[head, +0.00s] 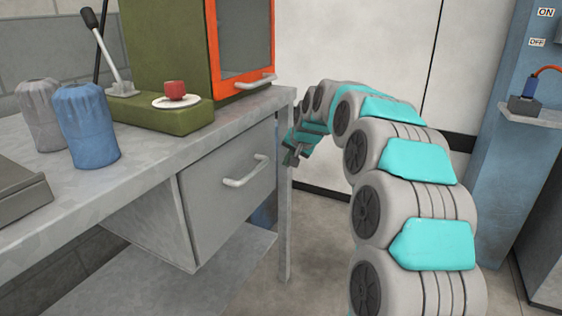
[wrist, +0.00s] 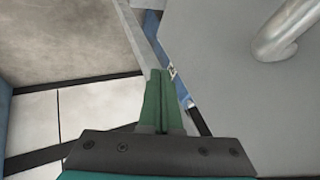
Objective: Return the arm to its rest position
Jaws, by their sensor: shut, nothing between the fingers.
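My arm, in grey and turquoise segments, arches from the lower right of the head view up and over toward the workbench. My gripper (head: 291,156) is at its far end, beside the right end of the bench near the bench leg. In the wrist view the two green fingers of my gripper (wrist: 163,72) lie together with nothing between them. The gripper appears close to the grey drawer (head: 228,171); whether it touches the bench leg cannot be told.
The workbench (head: 150,158) carries a blue ribbed container (head: 86,125), a grey one (head: 39,113) and a green machine with an orange-framed door (head: 241,88). The drawer's handle (head: 246,172) sticks out. A blue column (head: 497,150) stands right of my arm. Open floor (head: 318,235) lies between bench and arm.

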